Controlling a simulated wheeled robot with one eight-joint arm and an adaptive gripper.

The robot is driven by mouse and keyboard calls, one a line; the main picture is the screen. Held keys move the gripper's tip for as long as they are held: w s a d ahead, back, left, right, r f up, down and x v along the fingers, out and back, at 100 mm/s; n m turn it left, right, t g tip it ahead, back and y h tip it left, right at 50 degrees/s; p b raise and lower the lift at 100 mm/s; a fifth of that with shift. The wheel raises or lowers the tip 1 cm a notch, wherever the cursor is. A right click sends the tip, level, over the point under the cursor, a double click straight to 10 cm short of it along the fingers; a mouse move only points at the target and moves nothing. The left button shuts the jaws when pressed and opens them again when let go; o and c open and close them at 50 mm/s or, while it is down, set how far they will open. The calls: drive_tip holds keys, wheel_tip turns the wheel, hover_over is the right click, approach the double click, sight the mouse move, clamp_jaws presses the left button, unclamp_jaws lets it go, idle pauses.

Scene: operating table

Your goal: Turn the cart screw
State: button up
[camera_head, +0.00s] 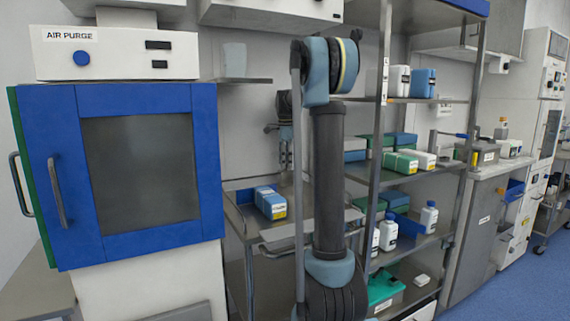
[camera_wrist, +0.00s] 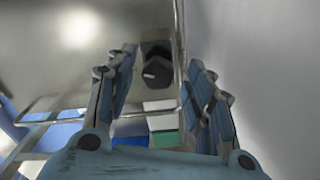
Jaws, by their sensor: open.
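My gripper (camera_wrist: 162,57) is open in the wrist view, with one finger on each side. A dark rounded knob-like piece (camera_wrist: 157,70) with a small pale mark shows between the fingers, beyond them; it may be the cart screw, but I cannot tell for sure. No contact with the fingers is visible. In the head view my gripper (camera_head: 286,153) hangs fingers down behind my arm, above the metal cart (camera_head: 240,222). No screw can be made out in the head view.
A blue and white box (camera_head: 270,202) sits on the cart. A shelf rack (camera_head: 410,178) with boxes and white bottles stands to the right of my arm. A blue-framed cabinet (camera_head: 120,240) stands at the left. A wall is close behind the cart.

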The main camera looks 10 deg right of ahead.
drive_tip(key=shift+r, duration=0.1)
wheel_tip(320, 180, up, 12)
idle(0.5)
